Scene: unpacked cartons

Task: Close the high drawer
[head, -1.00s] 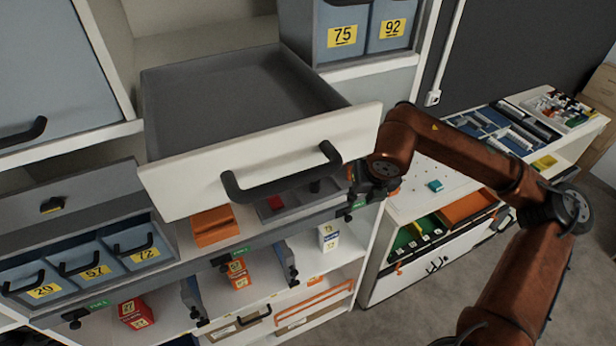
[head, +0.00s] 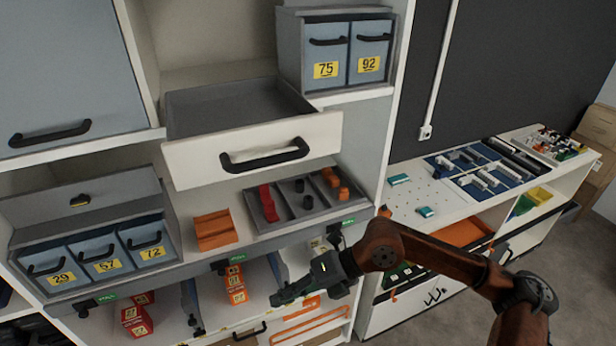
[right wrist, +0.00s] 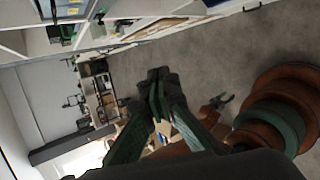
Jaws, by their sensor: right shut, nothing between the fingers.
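The high drawer (head: 185,166) has a white front, a grey inside and a black bar handle (head: 264,155). It stands partly out of the shelf unit, with its empty inside showing from above. My right gripper (head: 278,297) is dark green and shut, with nothing in it. In the head view it appears below and to the right of the drawer front, apart from it, before the lower shelves. Its closed fingers also show in the right wrist view (right wrist: 157,84), over the floor. The drawer is not clearly seen in that view. I cannot make out my left gripper.
Blue bins (head: 345,55) numbered 75 and 92 stand right of the drawer. A grey tray (head: 285,228) with red and orange parts lies below it. A low white cabinet (head: 450,205) is at the right. Bare floor (head: 575,245) shows beyond it.

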